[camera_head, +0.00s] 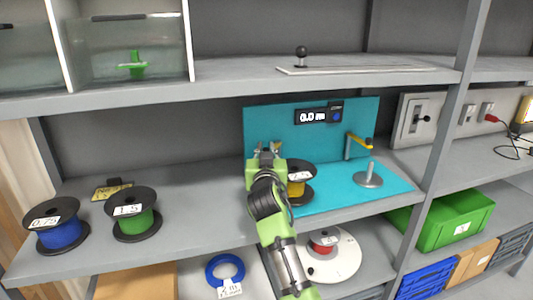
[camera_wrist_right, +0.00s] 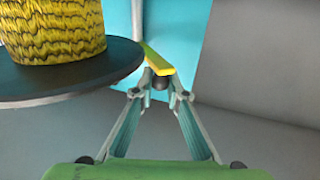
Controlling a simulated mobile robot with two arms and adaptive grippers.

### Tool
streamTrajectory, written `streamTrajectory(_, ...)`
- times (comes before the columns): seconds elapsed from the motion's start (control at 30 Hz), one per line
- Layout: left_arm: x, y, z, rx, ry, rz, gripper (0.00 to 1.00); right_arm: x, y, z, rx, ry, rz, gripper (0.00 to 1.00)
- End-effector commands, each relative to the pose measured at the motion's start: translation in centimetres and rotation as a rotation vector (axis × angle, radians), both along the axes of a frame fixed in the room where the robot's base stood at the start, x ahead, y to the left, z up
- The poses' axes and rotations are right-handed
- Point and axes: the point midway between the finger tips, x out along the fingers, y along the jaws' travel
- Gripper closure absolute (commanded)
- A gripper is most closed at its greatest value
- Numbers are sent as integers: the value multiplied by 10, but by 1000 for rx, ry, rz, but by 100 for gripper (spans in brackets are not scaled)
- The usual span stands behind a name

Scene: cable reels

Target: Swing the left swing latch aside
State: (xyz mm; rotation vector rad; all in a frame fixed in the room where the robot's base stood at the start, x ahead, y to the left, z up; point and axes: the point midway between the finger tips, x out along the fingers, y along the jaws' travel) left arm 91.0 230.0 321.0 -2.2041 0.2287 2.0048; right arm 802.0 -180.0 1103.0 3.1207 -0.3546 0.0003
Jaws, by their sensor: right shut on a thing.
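My right gripper (camera_head: 268,150) reaches up to the left part of the teal station (camera_head: 290,128), and its own arm hides much of what lies there. In the right wrist view, the left swing latch shows as a yellow bar (camera_wrist_right: 157,60) with a dark knob (camera_wrist_right: 160,83) at its near end. The fingertips of my right gripper (camera_wrist_right: 163,93) are closed together around this knob. A second yellow latch (camera_head: 359,142) stands on a post at the station's right side, apart from the gripper. My left gripper is not in view.
A yellow cable reel (camera_head: 302,182) stands right beside my right arm; its dark flange (camera_wrist_right: 90,80) is close in the wrist view. A metal spindle (camera_head: 369,178) stands on the station's right. Blue (camera_head: 60,235) and green (camera_head: 135,222) reels sit on the shelf's left.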

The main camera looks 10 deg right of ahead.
Motion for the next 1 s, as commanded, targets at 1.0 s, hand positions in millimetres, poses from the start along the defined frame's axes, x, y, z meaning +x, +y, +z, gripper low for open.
streamTrajectory(1.0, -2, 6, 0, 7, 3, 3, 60, 0, 0, 70, 2, -3, -1, 70)
